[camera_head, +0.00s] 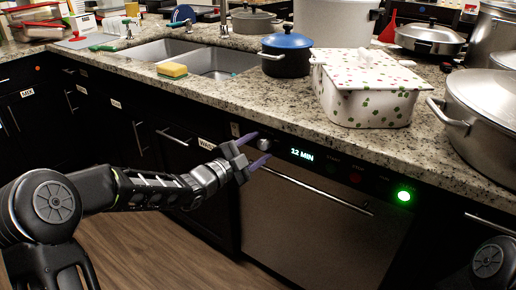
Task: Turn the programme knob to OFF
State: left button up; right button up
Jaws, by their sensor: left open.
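The programme knob (264,144) is a small silvery round knob at the left end of the dishwasher's black control panel. My left gripper (259,147) is open, with its purple fingers pointing at the panel, one above and one below the knob in the picture. I cannot tell whether the fingers touch it. The dishwasher (300,225) has a steel door, shut, with a long handle. Its display (302,155) reads "12 MIN", and a green light (404,196) glows at the right. The knob's marks are too small to read. My right gripper is not in view.
The granite counter (225,95) overhangs the panel just above my left gripper. A floral covered box (365,105), a blue-lidded pot (287,60) and large steel pots (485,110) stand on it. Open floor (150,235) lies in front of the cabinets.

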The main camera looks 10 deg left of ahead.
pick_arm(q)
grip_shut()
dwell(0.6)
